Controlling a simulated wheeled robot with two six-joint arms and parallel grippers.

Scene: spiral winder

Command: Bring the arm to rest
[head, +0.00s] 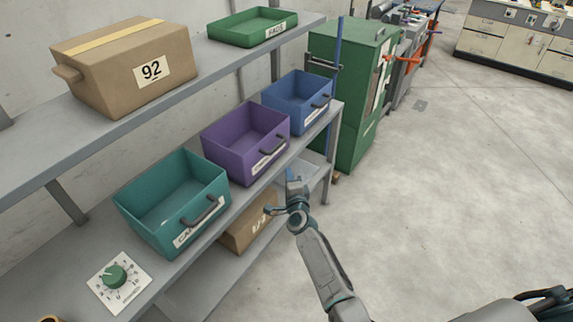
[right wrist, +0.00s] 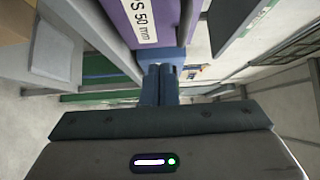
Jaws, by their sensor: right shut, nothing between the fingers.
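My right arm reaches up from the bottom of the head view. Its gripper (head: 293,178) is in front of the shelf, just below the purple bin (head: 245,143) and apart from it as far as I can tell. In the right wrist view the two fingers (right wrist: 160,72) are together with nothing between them. The purple bin's label edge shows above them there (right wrist: 150,22). My left gripper is not in view.
A teal bin (head: 172,203) and a blue bin (head: 298,100) share the middle shelf. A cardboard box (head: 128,67) and green tray (head: 252,26) are above. A green cabinet (head: 350,95) stands beyond. Floor to the right is clear.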

